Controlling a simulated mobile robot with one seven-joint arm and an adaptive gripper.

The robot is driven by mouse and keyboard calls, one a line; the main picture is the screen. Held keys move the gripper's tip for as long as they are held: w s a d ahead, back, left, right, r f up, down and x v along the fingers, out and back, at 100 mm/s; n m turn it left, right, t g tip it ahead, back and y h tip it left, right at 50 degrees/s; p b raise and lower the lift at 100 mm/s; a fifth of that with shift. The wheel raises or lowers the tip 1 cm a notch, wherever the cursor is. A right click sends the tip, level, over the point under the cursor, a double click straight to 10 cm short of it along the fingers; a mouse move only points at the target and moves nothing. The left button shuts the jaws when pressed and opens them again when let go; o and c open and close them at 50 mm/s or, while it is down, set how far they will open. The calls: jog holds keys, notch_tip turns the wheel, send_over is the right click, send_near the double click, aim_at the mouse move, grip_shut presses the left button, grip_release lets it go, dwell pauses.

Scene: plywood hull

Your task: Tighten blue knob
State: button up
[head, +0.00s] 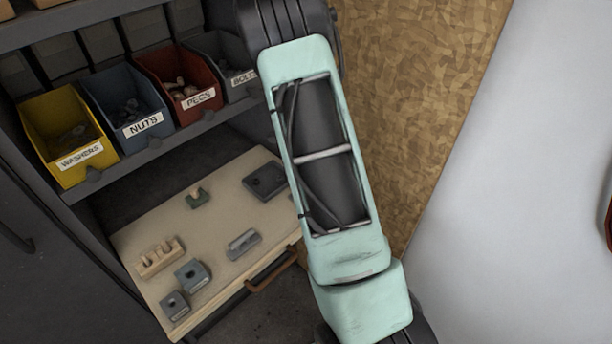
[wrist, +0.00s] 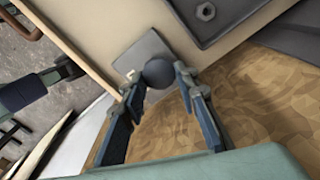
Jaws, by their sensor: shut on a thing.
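The blue knob (wrist: 158,73) is a dark, round ball in the wrist view, in front of a small grey plate (wrist: 143,50) on a pale board. My gripper (wrist: 159,86) has one finger on each side of the knob and is shut on it. A small light mark shows on the plate to the left of the knob. The knob's stem is hidden. In the head view my arm crosses the middle, and neither the gripper nor the knob can be seen.
A dark tray (wrist: 220,14) with a nut is close to the knob. In the head view a pale worktop (head: 218,259) holds several small blocks. Above it stand yellow (head: 41,112), blue, red and grey labelled bins. A plywood wall (head: 425,90) rises behind my arm.

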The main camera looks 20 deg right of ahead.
jog(key=m+p, duration=0.1)
jog(key=m, duration=0.3)
jog(key=shift+r+m+p, duration=0.15)
jog(key=shift+m+p, duration=0.15)
jog(key=shift+p, duration=0.1)
jog(key=m+p, duration=0.2)
jog(key=m, duration=0.2)
jog(key=shift+s+a+m, duration=0.1)
jog(key=shift+m, duration=0.2)
jog(key=m+p, duration=0.2)
jog(key=m, duration=0.2)
jog(key=shift+r+m+p, duration=0.1)
jog(key=shift+m+p, duration=0.2)
jog(key=m+p, duration=0.2)
jog(key=m, duration=0.2)
jog(key=shift+a+m, duration=0.1)
jog(key=shift+m, duration=0.2)
jog(key=o, duration=0.9)
jog(key=shift+o, duration=1.2)
notch_tip(320, 180, up, 12)
